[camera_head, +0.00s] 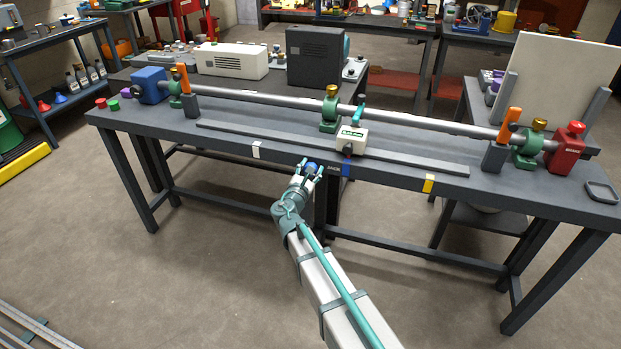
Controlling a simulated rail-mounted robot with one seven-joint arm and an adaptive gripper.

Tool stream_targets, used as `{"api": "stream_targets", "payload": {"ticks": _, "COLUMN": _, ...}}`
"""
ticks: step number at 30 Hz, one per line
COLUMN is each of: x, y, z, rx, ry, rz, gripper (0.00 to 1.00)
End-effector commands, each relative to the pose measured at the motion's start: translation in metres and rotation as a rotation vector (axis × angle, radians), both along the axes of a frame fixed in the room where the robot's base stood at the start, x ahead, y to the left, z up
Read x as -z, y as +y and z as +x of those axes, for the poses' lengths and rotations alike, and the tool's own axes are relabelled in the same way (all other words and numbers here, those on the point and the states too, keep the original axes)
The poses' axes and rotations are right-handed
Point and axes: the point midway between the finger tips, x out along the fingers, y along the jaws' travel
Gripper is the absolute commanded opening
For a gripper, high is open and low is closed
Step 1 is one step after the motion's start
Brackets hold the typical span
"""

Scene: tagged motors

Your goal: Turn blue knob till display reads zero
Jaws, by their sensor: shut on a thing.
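My gripper (310,174) is at the front edge of the workbench, its fingers on either side of a small blue knob (311,167) and shut on it. The fingers partly cover the knob, so its turned angle cannot be read. A white box with a small green display (352,132) sits on the bench just behind and to the right of the gripper. The digits on the display are too small to read.
A long grey shaft (260,97) runs along the bench (225,147) through green supports, between a blue motor (150,85) and a red motor (567,148). Orange-handled posts (508,128) stand near both ends. White, blue and yellow tags mark the front edge.

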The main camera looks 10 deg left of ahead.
Motion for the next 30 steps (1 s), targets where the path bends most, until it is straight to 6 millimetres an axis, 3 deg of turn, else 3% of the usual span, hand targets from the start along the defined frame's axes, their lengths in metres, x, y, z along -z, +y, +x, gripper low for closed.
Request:
{"api": "stream_targets", "payload": {"ticks": 2, "x": 0.0081, "y": -0.0007, "z": -0.0006, "rx": 0.000, "ry": -0.015, "rz": 0.072, "gripper": 0.14}}
{"api": "stream_targets", "payload": {"ticks": 30, "x": 0.0076, "y": -0.0028, "z": -0.0006, "rx": 0.000, "ry": -0.154, "rz": 0.895, "gripper": 0.14}}
